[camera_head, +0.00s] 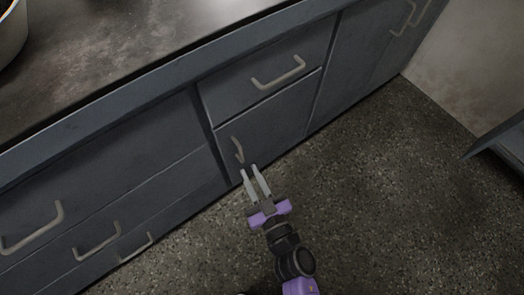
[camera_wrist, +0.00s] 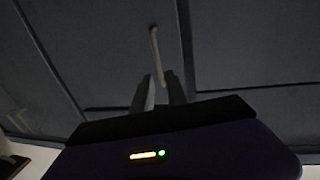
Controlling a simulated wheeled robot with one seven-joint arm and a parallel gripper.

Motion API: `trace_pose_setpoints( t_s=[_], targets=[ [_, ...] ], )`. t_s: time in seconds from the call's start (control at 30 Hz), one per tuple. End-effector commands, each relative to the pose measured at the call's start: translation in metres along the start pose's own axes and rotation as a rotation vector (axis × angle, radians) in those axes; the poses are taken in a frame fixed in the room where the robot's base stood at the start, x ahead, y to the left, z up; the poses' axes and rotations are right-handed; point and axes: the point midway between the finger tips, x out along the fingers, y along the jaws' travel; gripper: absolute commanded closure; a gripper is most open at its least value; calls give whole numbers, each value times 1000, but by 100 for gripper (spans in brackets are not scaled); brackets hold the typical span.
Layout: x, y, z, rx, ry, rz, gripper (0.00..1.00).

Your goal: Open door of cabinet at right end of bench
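The grey bench has a small cabinet door (camera_head: 275,122) below a drawer, with a vertical bar handle (camera_head: 237,149) near its left edge. The door looks shut. My gripper (camera_head: 251,172) points at this handle from just in front, above the floor. Its two fingers are apart. In the wrist view, the handle (camera_wrist: 156,50) rises past the tips of my gripper (camera_wrist: 161,80), its lower end showing in the gap between them. I cannot tell whether the fingertips reach around the bar. Farther right is a tall-fronted section (camera_head: 345,65) with two handles near its top right.
Directly above the door is a drawer with a horizontal handle (camera_head: 279,72). Several more drawers (camera_head: 110,195) lie to the left. The speckled floor (camera_head: 390,200) is open in front and right. A dark object (camera_head: 505,145) stands at the right edge. A pale wall (camera_head: 470,60) closes the bench's right end.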

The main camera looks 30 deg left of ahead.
Motion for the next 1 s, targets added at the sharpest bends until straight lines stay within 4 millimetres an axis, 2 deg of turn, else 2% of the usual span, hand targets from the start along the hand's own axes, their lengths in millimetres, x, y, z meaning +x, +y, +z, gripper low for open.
trace_pose_setpoints(
  t_s=[0.17, 0.43, 0.6, 0.73, 1.0],
  targets=[
    [10, 0, 0, 27, 4, -1, 82],
    [51, 0, 0, 26, 6, 0, 82],
    [70, 1, 0, 27, 4, 1, 82],
    [77, 1, -1, 26, 4, 1, 82],
    [78, 1, -2, 26, 3, 2, 82]
  ],
)
